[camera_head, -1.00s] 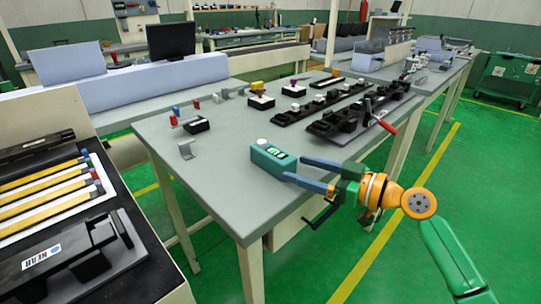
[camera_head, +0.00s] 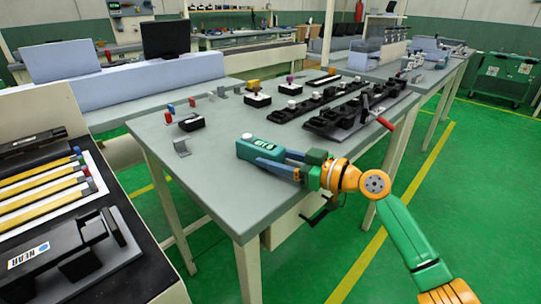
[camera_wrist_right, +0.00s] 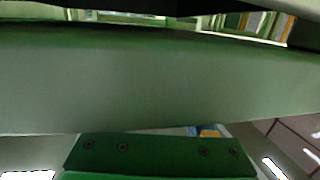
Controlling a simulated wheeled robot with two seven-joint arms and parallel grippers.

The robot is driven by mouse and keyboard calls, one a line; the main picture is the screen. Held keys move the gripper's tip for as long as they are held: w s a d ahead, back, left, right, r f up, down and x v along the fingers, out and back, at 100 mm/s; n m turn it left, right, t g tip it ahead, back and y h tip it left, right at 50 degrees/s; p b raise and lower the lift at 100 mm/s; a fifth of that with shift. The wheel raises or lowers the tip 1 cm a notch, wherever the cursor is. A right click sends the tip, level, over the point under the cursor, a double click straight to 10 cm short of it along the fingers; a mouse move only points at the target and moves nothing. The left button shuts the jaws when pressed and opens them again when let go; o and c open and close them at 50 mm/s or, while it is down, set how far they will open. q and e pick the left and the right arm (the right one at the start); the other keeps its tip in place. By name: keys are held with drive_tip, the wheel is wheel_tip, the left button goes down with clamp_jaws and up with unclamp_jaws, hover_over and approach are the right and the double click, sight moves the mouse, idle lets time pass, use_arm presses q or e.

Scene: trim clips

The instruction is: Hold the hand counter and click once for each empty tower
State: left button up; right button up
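The teal hand counter (camera_head: 247,148), with a grey knob and a small light display on top, is over the near right part of the grey table. My right gripper (camera_head: 271,159) reaches it from the right, its blue fingers along the counter's two long sides. Whether the fingers press on it, and whether it rests on the table, I cannot tell. In the right wrist view a broad grey-green surface (camera_wrist_right: 160,75) fills most of the picture. No part is plainly marked as a tower, so I cannot tell which are empty. My left gripper is not in view.
On the grey table (camera_head: 215,190) are a black rail with white knobs (camera_head: 300,105), a black fixture with a red handle (camera_head: 385,124), small black blocks (camera_head: 191,123) and a grey bracket (camera_head: 181,147). A side bench with yellow strips (camera_head: 40,190) stands left.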

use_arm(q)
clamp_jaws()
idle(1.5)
